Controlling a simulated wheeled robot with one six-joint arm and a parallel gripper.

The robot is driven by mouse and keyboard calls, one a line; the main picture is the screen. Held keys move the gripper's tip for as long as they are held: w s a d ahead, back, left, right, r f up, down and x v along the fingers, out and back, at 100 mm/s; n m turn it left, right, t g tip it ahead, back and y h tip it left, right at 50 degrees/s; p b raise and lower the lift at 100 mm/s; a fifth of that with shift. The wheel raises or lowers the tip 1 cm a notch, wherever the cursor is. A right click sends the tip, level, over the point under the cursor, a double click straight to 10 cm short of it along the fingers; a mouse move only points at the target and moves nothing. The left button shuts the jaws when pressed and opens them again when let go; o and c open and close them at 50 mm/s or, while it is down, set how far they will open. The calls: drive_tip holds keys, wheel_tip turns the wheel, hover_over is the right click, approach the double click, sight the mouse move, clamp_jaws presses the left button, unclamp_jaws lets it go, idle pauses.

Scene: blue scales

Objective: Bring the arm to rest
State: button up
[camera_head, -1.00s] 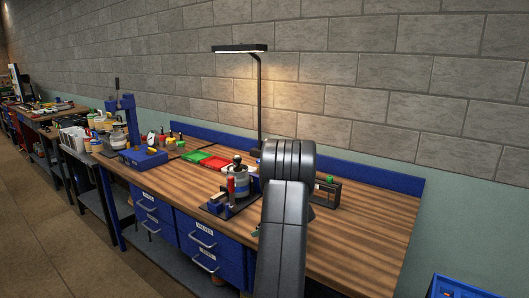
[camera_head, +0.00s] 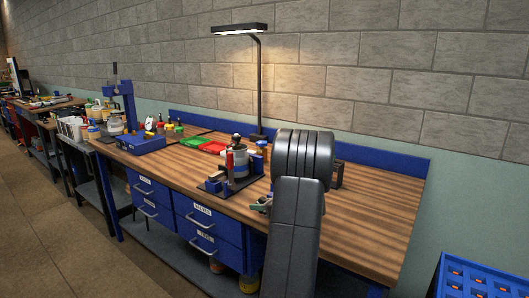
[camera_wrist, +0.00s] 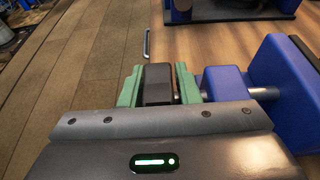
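My arm (camera_head: 297,215) rises in the foreground of the head view, bent over at the top. A small green part of my gripper (camera_head: 261,204) shows just left of it, above the bench's front edge. In the wrist view my gripper (camera_wrist: 160,88) has two green fingers standing apart. A dark block shows between them; I cannot tell whether it is held or part of the gripper. Blue blocks (camera_wrist: 226,84) lie close to the right of the fingers. The blue press-like stand (camera_head: 124,105) is on the bench's left part.
The wooden bench (camera_head: 365,220) has blue drawers (camera_head: 208,228) below its front edge. A fixture with a pot and red part (camera_head: 230,170) stands left of my arm. A lamp (camera_head: 240,28) rises behind. The bench's right part is clear. A blue crate (camera_head: 480,275) is at lower right.

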drive_tip(key=shift+f+t+y+b, duration=0.15)
drive_tip(key=shift+t+y+b, duration=0.2)
drive_tip(key=shift+b, duration=0.7)
drive_tip(key=shift+r+y+b, duration=0.25)
drive_tip(key=shift+r+b, duration=0.05)
drive_tip(key=shift+b, duration=0.05)
